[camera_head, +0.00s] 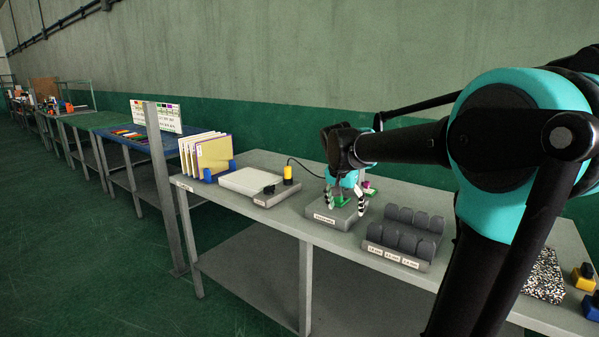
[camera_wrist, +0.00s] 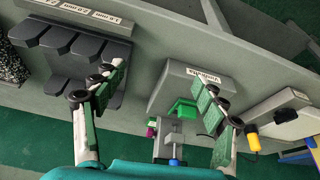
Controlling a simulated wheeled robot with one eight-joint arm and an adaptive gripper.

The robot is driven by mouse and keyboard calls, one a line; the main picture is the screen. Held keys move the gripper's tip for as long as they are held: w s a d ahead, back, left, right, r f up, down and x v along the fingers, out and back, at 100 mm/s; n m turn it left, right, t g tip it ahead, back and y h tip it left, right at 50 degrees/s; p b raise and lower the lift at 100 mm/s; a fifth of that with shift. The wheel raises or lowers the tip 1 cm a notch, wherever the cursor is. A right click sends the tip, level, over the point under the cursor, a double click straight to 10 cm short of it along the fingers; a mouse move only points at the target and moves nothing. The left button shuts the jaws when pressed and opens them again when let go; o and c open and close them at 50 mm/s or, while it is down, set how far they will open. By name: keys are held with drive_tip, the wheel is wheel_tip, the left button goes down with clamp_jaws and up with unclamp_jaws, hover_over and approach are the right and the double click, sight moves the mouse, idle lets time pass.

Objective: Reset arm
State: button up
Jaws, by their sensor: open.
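My gripper (camera_head: 346,202) is at the end of my arm, pointing down over a labelled grey fixture (camera_head: 322,214) on the workbench. Its two fingers are spread apart, and I see nothing held between them. In the wrist view my gripper (camera_wrist: 162,88) is also open, with the fixture (camera_wrist: 165,92) beyond the gap. A green piece (camera_wrist: 184,109) sits at the fixture, with a small metal and blue part beside it. It also shows between the fingers in the head view (camera_head: 340,201). I cannot tell whether a finger touches the fixture.
A dark grey rack (camera_head: 397,258) with several slots stands right of the fixture. A white-topped device (camera_head: 250,181) and a yellow cylinder (camera_head: 288,172) stand left, before upright folders (camera_head: 212,155). A speckled mat (camera_head: 543,277) lies at the right. A post (camera_head: 160,185) rises at the bench's left end.

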drive_tip(key=s+d+f+n+y, duration=0.1)
drive_tip(key=s+d+f+n, duration=0.1)
drive_tip(key=s+f, duration=0.8)
drive_tip(key=s+d+f+n+y, duration=0.1)
drive_tip(key=s+d+f+n, duration=0.2)
drive_tip(key=s+f, duration=0.8)
drive_tip(key=shift+s+n+t, duration=0.3)
drive_tip(key=shift+s+n, duration=0.2)
drive_tip(key=shift+s, duration=0.75)
drive_tip(key=shift+c, duration=0.2)
